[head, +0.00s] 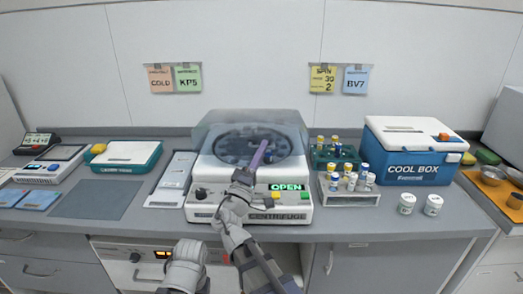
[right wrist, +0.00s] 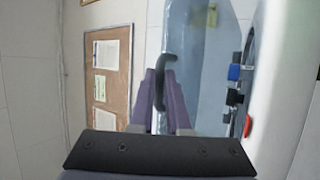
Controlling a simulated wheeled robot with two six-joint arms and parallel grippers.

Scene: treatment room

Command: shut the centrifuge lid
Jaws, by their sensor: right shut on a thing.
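The white centrifuge (head: 203,172) stands on the counter in the middle of the head view, and its display (head: 287,187) reads OPEN. Its clear lid (head: 222,118) is raised over the round dark rotor chamber (head: 232,149); its exact tilt is hard to tell. My right gripper (head: 262,148) reaches in over the front panel with its purple fingers up at the lid. In the right wrist view the fingers (right wrist: 163,88) are shut on the dark curved lid handle (right wrist: 166,60), beside the clear lid (right wrist: 205,50). My left gripper's fingers are not seen.
Right of the centrifuge stand a rack of vials (head: 347,198), a green rack (head: 320,157), a blue cool box (head: 412,172) and two white jars (head: 407,204). Left are a pale panel (head: 172,180), a grey mat (head: 88,199) and a teal tray (head: 127,165).

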